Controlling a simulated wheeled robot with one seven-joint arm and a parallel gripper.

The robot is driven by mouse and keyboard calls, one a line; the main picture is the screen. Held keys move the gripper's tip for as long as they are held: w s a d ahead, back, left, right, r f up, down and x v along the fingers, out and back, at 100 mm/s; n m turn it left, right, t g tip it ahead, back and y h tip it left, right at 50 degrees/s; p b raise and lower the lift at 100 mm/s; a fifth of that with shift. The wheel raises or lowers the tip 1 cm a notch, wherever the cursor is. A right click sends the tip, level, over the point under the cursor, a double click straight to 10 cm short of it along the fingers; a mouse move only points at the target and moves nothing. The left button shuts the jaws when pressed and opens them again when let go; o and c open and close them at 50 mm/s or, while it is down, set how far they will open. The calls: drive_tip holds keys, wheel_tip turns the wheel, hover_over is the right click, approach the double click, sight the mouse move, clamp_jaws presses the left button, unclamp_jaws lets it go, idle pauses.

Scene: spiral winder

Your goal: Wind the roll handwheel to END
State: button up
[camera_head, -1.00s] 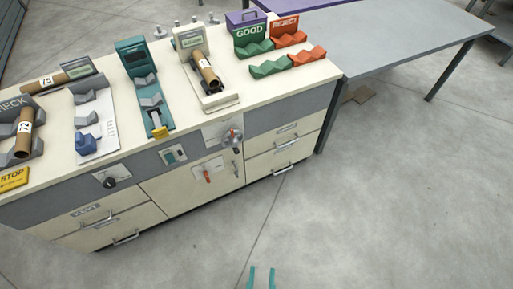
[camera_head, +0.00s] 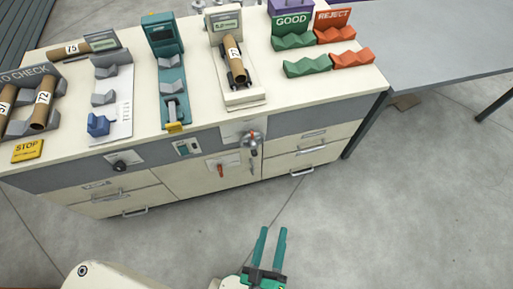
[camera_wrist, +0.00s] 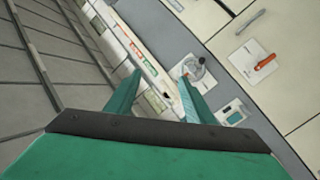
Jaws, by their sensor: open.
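The roll handwheel appears to be the small grey wheel (camera_head: 251,139) with a red mark and a dark handle on the right of the bench's front panel. It also shows in the wrist view (camera_wrist: 196,68), just beyond the right fingertip. The END mark is too small to read. My gripper (camera_head: 273,232) is open and empty, with teal fingers, over the floor in front of the bench. In the wrist view my gripper (camera_wrist: 160,78) points toward the bench and is apart from the wheel.
The bench (camera_head: 205,118) carries several cardboard tubes, stands and GOOD (camera_head: 294,40) and REJECT (camera_head: 331,33) racks. An orange lever (camera_head: 220,171), a black knob (camera_head: 120,166) and a switch panel (camera_head: 187,148) sit on its front. The floor (camera_head: 370,220) before it is clear.

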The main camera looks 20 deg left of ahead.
drive_tip(key=w+a+f+n+t+y, duration=0.1)
drive_tip(key=w+a+f+n, duration=0.1)
drive_tip(key=w+f+n, duration=0.3)
drive_tip(key=n+t+y, duration=0.2)
drive_tip(key=n+y, duration=0.6)
drive_tip(key=n, duration=1.6)
approach(254, 148)
drive_tip(key=x, duration=0.8)
drive_tip(key=shift+w+a+r, duration=0.1)
drive_tip(key=shift+w+a, duration=0.1)
drive_tip(key=shift+w, duration=0.05)
drive_tip(key=shift+c, duration=0.2)
drive_tip(key=c, duration=1)
